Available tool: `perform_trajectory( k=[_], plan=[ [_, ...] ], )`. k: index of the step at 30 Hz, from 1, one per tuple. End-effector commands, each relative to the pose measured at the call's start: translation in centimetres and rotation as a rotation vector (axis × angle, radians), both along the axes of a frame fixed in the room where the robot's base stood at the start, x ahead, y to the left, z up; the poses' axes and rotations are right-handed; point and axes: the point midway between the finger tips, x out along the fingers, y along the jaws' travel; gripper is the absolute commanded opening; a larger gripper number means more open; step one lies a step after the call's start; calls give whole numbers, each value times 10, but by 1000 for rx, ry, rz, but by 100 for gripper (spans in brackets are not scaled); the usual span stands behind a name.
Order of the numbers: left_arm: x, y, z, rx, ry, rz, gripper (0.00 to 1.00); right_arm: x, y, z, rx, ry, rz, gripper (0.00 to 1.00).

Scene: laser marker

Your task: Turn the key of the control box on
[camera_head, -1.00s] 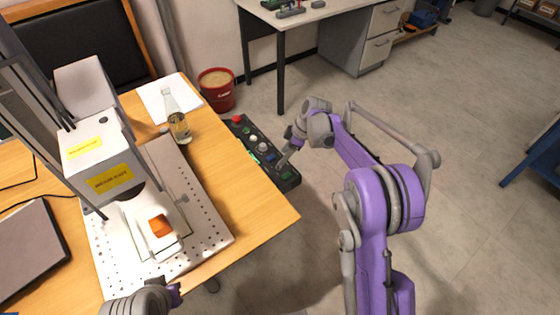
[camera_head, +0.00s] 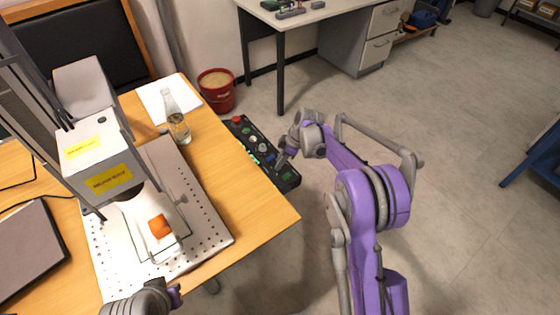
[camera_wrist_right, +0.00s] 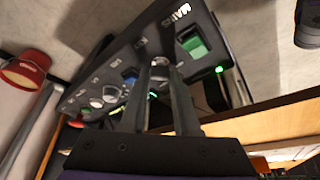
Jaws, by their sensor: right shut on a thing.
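The black control box (camera_head: 293,184) stands beside the right edge of the wooden table, with a red button (camera_head: 236,119) at its far end. My right gripper (camera_head: 281,163) reaches down to the near half of its panel. In the right wrist view, my right gripper (camera_wrist_right: 166,75) is shut at a small silver key (camera_wrist_right: 160,61) on the panel. The fingers hide part of it, so its angle is unclear.
The laser machine (camera_head: 95,150) and its perforated plate (camera_head: 212,240) fill the table's left. A glass bottle (camera_head: 179,128) stands near the table's right edge, close to the box. A red bucket (camera_head: 217,92) is behind. The floor to the right is open.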

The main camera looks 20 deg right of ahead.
Motion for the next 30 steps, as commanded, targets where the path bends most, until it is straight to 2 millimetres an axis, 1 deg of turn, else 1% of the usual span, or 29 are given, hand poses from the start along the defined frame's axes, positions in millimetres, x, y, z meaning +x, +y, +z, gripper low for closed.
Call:
perform_trajectory(
  k=[8,14,20,30],
  plan=[
    [0,0,0,0,0,0,0,0,0,0,0,0,-4,0],
    [0,0,-2,0,1,0,0,-1,0,0,0,-1,-50,0],
    [0,0,-6,0,2,0,0,-1,1,0,1,-1,-168,0],
    [-1,0,-16,0,5,0,0,-3,3,-1,-1,-2,-477,0]
  ],
)
